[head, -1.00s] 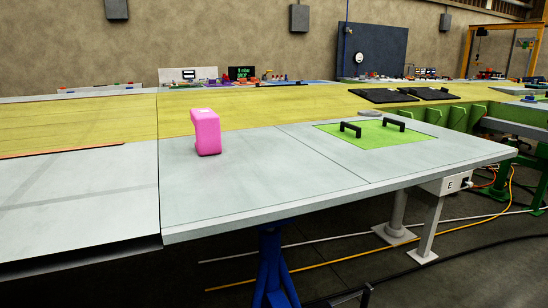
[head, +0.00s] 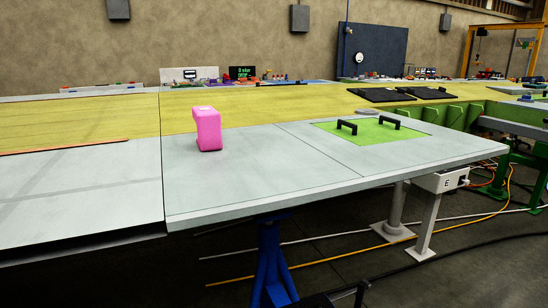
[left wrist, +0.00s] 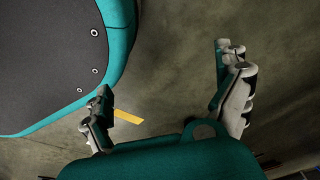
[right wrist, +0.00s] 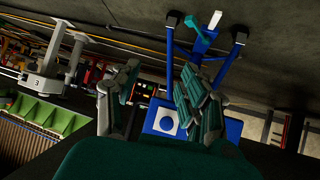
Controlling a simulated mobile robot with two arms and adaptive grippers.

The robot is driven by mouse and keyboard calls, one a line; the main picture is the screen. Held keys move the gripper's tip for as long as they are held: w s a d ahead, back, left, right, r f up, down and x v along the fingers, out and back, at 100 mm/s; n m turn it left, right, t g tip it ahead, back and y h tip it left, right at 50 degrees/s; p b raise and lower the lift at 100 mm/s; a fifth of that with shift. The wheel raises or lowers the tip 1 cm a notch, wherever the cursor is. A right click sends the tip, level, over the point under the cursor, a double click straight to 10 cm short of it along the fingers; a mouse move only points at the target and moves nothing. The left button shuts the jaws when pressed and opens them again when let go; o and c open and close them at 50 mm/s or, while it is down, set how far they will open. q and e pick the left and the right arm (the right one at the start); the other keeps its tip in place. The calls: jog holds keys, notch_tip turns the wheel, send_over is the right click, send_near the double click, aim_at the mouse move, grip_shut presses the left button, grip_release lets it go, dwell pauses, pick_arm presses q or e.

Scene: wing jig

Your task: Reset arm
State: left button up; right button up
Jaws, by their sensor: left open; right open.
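My left gripper (left wrist: 162,72) shows in the left wrist view, with its two fingers wide apart and nothing between them. Bare floor lies beyond it. My right gripper (right wrist: 158,78) shows in the right wrist view, with its fingers apart and no object held. Behind it are a blue stand and a blue-and-white block. Neither gripper shows in the head view. A pink block (head: 208,129) stands upright on the pale grey tabletop (head: 250,178), away from both grippers.
A green panel with two black handles (head: 365,132) lies at the table's right. Dark flat plates (head: 395,94) lie on the yellow surface (head: 290,102) behind. A blue stand (head: 270,265) is under the front edge. Cables cross the floor at right.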

jog(key=s+a+f+g+h, duration=0.1)
jog(key=s+a+f+g, duration=0.35)
jog(key=s+f, duration=0.35)
jog(key=s+a+f+g, duration=0.3)
jog(key=s+f+g, duration=0.3)
jog(key=s, duration=0.5)
pick_arm(q)
jog(key=s+a+r+p, duration=0.2)
jog(key=s+r+p, duration=0.3)
jog(key=s+p, duration=0.7)
jog(key=shift+a+g+p, duration=0.15)
jog(key=shift+g+p, duration=0.25)
jog(key=shift+p, duration=0.55)
pick_arm(e)
jog(key=s+d+r, duration=0.1)
jog(key=s+r, duration=0.1)
jog(key=s, duration=0.3)
jog(key=s+d+r, duration=0.1)
jog(key=s+r, duration=0.2)
jog(key=s, duration=0.3)
jog(key=shift+s+d+n, duration=0.2)
jog(key=shift+d+n, duration=0.05)
jog(key=shift+n, duration=0.15)
pick_arm(q)
jog(key=shift+s+r, duration=0.1)
pick_arm(e)
jog(key=shift+t, duration=0.25)
jog(key=shift+c, duration=0.3)
